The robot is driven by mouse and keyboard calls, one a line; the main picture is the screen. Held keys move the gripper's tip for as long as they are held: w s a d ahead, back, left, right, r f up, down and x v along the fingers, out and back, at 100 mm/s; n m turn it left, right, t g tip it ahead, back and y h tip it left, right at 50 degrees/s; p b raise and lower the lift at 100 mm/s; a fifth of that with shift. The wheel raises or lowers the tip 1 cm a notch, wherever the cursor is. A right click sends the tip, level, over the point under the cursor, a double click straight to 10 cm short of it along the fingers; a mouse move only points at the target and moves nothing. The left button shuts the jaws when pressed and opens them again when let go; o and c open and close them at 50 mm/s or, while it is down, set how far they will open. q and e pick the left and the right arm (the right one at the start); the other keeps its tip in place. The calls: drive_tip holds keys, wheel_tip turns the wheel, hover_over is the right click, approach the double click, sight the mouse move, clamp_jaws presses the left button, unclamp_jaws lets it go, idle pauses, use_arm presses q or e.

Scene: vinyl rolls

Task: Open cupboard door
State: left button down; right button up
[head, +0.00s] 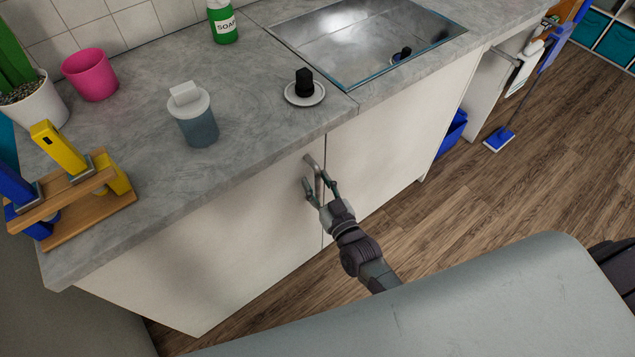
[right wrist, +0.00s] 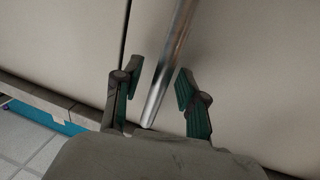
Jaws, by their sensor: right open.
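The cupboard front under the counter has a pale left door (head: 235,245) and a pale right panel (head: 385,130), with a dark vertical seam between them. A metal bar handle (head: 311,164) stands upright on the left door beside the seam. My right gripper (head: 318,187) is at the handle with its fingers open. In the right wrist view the handle (right wrist: 166,75) runs between the two green-padded fingers (right wrist: 160,82), with gaps visible on both sides. The door looks closed. The handle's lower end is partly hidden by the gripper. My left gripper is not in view.
The grey counter (head: 245,100) above holds a soap bottle (head: 223,22), a blue-grey jar (head: 195,122), a pink cup (head: 90,75) and a wooden rack (head: 90,215). A sink (head: 350,45) is set into it. Wooden floor (head: 470,200) is free at the right.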

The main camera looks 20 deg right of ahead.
clamp_jaws()
idle(0.4)
